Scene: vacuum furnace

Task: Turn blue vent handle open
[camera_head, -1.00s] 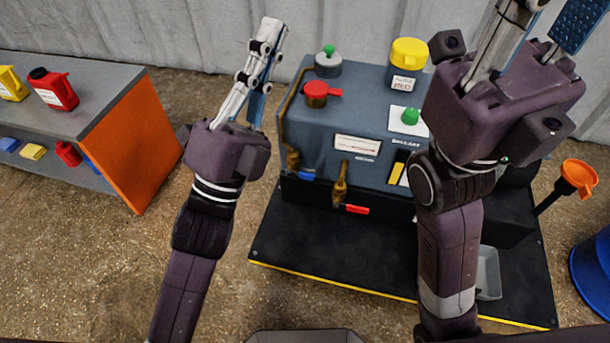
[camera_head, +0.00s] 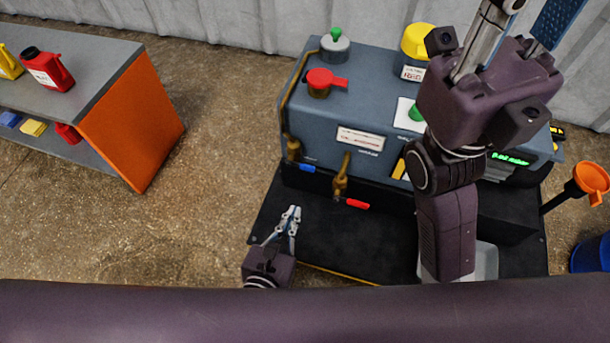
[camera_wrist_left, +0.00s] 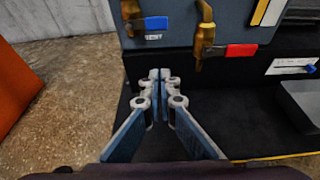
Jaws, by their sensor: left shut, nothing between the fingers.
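The blue vent handle (camera_head: 302,167) is a short lever on a brass valve (camera_head: 292,148) at the lower left of the grey machine's front. It points right and looks roughly level. In the left wrist view the blue handle (camera_wrist_left: 156,23) sits at the top, just above a "VENT" label (camera_wrist_left: 153,37). My left gripper (camera_head: 293,209) is shut and empty, below and in front of the handle, apart from it. Its closed fingertips (camera_wrist_left: 160,75) point towards the machine. My right gripper (camera_head: 520,22) is raised at the upper right, its fingers spread and their tips out of view.
A second brass valve with a red handle (camera_head: 356,204) is close to the right of the vent valve. The machine (camera_head: 325,120) stands on a black mat (camera_head: 262,222). An orange-sided shelf (camera_head: 135,120) is at left, with open floor between.

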